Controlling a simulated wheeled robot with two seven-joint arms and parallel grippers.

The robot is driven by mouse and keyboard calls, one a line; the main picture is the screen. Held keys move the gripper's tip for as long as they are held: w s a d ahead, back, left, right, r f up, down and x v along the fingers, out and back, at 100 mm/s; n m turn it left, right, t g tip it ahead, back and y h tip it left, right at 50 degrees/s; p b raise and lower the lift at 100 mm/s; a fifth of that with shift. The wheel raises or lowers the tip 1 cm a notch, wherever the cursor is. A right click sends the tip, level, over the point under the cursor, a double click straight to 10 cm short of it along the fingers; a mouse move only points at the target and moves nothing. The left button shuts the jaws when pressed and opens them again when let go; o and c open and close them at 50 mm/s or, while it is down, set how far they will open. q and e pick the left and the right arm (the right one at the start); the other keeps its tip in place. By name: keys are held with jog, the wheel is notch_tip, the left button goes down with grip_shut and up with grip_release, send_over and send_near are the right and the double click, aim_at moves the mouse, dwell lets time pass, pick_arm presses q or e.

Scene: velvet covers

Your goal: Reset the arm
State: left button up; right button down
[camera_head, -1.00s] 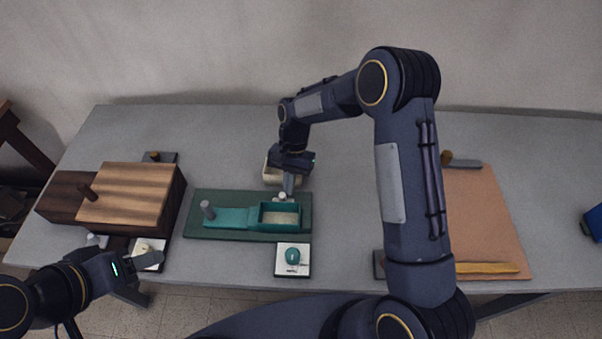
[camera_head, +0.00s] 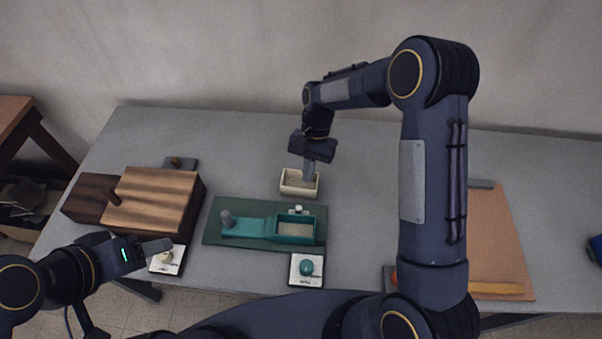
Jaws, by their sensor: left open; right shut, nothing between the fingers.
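My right gripper (camera_head: 309,172) is shut and empty, pointing down over the small cream tray (camera_head: 287,188) behind the green board. My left gripper (camera_head: 158,247) is open at the front left, near the wooden box and a white card. The teal box (camera_head: 296,229) with its open compartment and slid-out teal cover sits on the dark green board (camera_head: 212,232). A small pale knob (camera_head: 297,209) shows at the back edge of the teal box. My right forearm hides part of the table to the right.
A wooden box (camera_head: 154,198) with a dark handle stands at the left. White cards with a cream item (camera_head: 166,258) and a teal item (camera_head: 307,267) lie along the front edge. An orange-brown mat (camera_head: 490,235) with a yellow bar (camera_head: 497,288) is at the right.

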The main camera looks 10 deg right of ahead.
jog(key=shift+w+d+r, duration=0.2)
jog(key=shift+r, duration=0.35)
jog(key=shift+r, duration=0.1)
jog(key=s+d+r+n+t+y, duration=0.1)
jog(key=s+d+r, duration=0.15)
jog(key=r, duration=0.25)
jog(key=s+d+r+t, duration=0.2)
jog(key=s+r, duration=0.1)
jog(key=r, duration=0.2)
jog(key=s+d+r+n+t+y, duration=0.1)
jog(key=s+d+r, duration=0.2)
jog(key=r, duration=0.2)
jog(key=s+r+n+t, duration=0.1)
jog(key=s+t, duration=0.1)
jog(key=s, duration=0.5)
jog(key=s+d+r+n+t, duration=0.1)
jog(key=s+t, duration=0.2)
jog(key=s, duration=0.5)
jog(key=shift+r+n+t+b, duration=0.15)
jog(key=shift+n+t+b, duration=0.15)
jog(key=shift+b, duration=0.15)
jog(key=shift+d, duration=0.15)
